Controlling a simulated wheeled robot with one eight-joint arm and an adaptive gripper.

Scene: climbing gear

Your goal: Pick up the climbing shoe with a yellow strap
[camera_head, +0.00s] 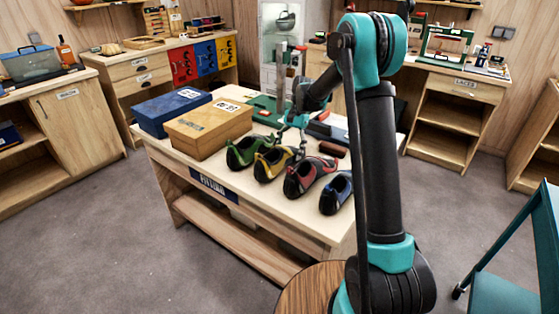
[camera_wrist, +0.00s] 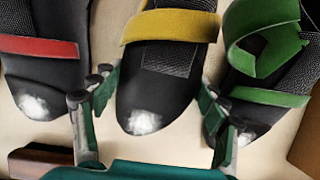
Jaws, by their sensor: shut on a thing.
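The climbing shoe with the yellow strap (camera_head: 272,163) is in the row of shoes on the fitting table. In the wrist view its yellow strap (camera_wrist: 170,26) crosses a dark upper above a black toe with a pale patch. My gripper (camera_wrist: 157,86) has one finger on each side of this toe and is shut on it. In the head view my gripper (camera_head: 288,136) reaches the shoe from its far side, partly hidden. The shoe appears to rest on the table.
A green shoe (camera_head: 241,152) stands left of it, a red shoe (camera_head: 307,176) and a blue shoe (camera_head: 336,193) right. In the wrist view, green (camera_wrist: 265,97) and red-strapped (camera_wrist: 40,46) shoes lie close beside the fingers. Tan (camera_head: 208,128) and blue (camera_head: 171,111) boxes occupy the table's left.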

